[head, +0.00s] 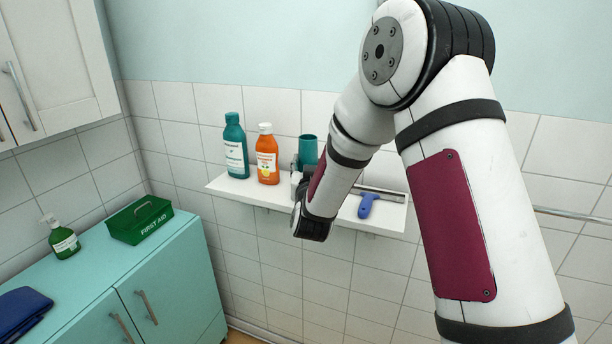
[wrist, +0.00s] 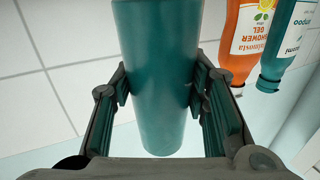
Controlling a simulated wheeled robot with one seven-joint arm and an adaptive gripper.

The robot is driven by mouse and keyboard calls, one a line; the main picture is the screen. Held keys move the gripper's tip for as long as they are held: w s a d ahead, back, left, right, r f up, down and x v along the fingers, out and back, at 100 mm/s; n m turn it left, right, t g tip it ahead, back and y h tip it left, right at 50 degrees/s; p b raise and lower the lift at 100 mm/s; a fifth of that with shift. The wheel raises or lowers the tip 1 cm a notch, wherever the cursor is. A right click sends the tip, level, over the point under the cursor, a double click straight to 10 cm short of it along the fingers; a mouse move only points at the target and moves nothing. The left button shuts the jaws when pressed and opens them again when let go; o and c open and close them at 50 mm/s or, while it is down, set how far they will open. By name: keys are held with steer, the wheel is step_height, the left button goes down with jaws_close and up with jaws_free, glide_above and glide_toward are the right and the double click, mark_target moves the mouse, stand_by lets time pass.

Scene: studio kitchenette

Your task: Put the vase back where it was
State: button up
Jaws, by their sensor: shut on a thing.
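The teal cylindrical vase (wrist: 158,60) is between the two fingers of my gripper (wrist: 158,90), which touch it on both sides in the wrist view. The vase's upper part (head: 308,149) shows in the head view above the wall shelf (head: 235,191), to the right of the orange bottle. My forearm and wrist hide its lower part and most of my gripper there. The vase looks about upright. I cannot tell whether its base touches the shelf.
An orange shower gel bottle (head: 267,155) and a teal shampoo bottle (head: 236,148) stand on the shelf's left part. A blue-handled tool (head: 367,206) lies at its right front. A green first aid box (head: 140,220) and a green pump bottle (head: 63,240) stand on the cabinet.

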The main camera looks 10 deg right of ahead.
steer(key=shift+w, duration=0.6)
steer(key=shift+w+f+p, duration=0.15)
steer(key=shift+f+p, duration=0.05)
steer(key=shift+f, duration=0.7)
steer(key=shift+w+f+p, duration=0.15)
steer(key=shift+f, duration=0.75)
steer(key=shift+f, duration=0.15)
steer(key=o, duration=1.4)
steer(key=shift+o, duration=0.2)
